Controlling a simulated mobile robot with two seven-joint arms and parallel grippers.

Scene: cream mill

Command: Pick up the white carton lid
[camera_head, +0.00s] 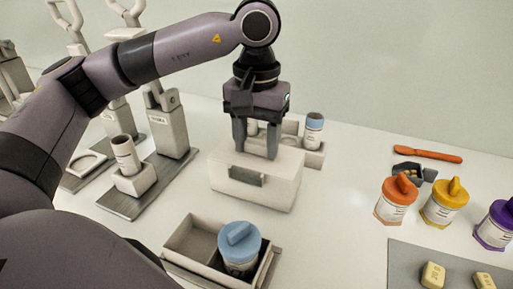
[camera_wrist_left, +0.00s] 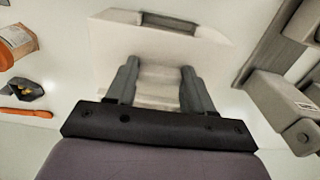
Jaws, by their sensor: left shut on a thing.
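The white carton lid (camera_head: 285,162) tops a white box-shaped carton (camera_head: 262,194) in the middle of the table in the head view. A dark recessed slot (camera_head: 247,176) is on its front. My left gripper (camera_head: 256,153) comes straight down from above, and its two grey fingers are shut on the lid's raised middle part. In the left wrist view the lid (camera_wrist_left: 107,45) lies beneath the gripper (camera_wrist_left: 160,68), with a pale stepped part between the fingers. I cannot tell whether the lid is lifted off the carton. My right gripper is not in view.
In front stands an open tray (camera_head: 190,240) holding a blue-lidded jar (camera_head: 240,245). Behind the carton is a rack with a blue-topped vial (camera_head: 314,128). Orange (camera_head: 396,200) and yellow (camera_head: 443,203) jars stand right. A grey stand (camera_head: 170,125) is left. Table between carton and jars is clear.

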